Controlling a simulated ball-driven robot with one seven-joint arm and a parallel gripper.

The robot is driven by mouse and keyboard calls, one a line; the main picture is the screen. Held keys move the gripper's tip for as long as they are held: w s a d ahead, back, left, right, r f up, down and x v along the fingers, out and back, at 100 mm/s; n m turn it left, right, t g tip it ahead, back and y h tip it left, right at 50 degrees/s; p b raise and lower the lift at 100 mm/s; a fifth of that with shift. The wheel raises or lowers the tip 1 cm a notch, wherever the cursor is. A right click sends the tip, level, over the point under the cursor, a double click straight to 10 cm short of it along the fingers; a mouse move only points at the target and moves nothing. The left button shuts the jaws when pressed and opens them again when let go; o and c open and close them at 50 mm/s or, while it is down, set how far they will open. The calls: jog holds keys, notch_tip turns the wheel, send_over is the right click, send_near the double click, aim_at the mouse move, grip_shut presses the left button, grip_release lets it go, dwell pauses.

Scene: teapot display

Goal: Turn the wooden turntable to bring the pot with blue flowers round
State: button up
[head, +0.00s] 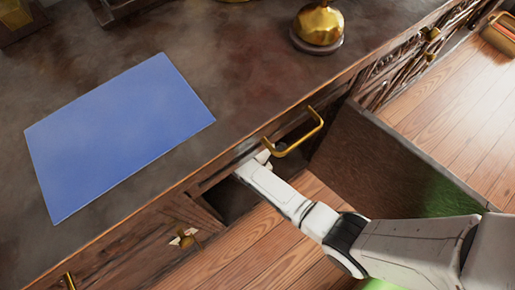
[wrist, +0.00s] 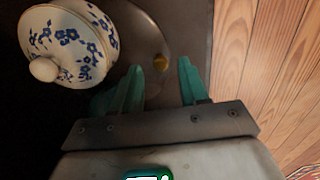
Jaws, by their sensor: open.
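In the wrist view, a white pot with blue flowers (wrist: 68,38) shows at the upper left, its round white knob facing the camera. A dull, round-edged disc, seemingly the turntable (wrist: 150,28), lies beside and behind it. Whether the pot rests on the disc is hard to tell. My gripper (wrist: 159,66) has two teal fingers, spread apart with nothing held. In the head view, my arm reaches into a dark opening under the counter edge, and the fingers, pot and turntable are hidden.
The counter (head: 245,95) overhangs the opening. A brass handle (head: 295,135) sits close above my wrist. A blue mat (head: 118,130) and a gold pot (head: 318,24) are on the counter. A brown panel (head: 385,160) stands right of the arm. Wooden floor (head: 465,120) lies beyond.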

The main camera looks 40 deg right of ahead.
jog(key=shift+f+b, duration=0.5)
jog(key=shift+f, duration=0.7)
jog(key=shift+c, duration=0.2)
grip_shut()
